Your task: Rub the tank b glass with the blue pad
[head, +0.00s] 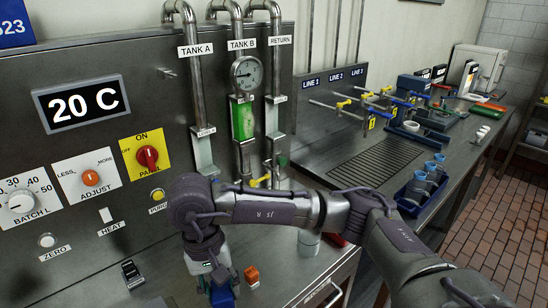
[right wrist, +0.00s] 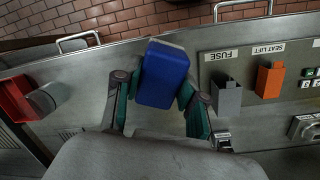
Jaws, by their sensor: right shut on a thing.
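The tank B glass (head: 243,120) is an upright sight glass with green in it, on the pipe below the TANK B label and a round gauge. My right gripper (head: 220,283) is low over the bench in front of the panel, well below and apart from the glass. It is shut on the blue pad (head: 222,296), which is partly hidden by the gripper in the head view. In the right wrist view the blue pad (right wrist: 165,73) sits between the two fingers of the right gripper (right wrist: 160,86). My left gripper is not in view.
An orange block (head: 252,276) stands close right of the gripper; it also shows in the right wrist view (right wrist: 270,80) beside a grey block (right wrist: 227,97). A gauge (head: 246,72) sits above the glass. A blue crate (head: 412,196) with several cylinders stands at right.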

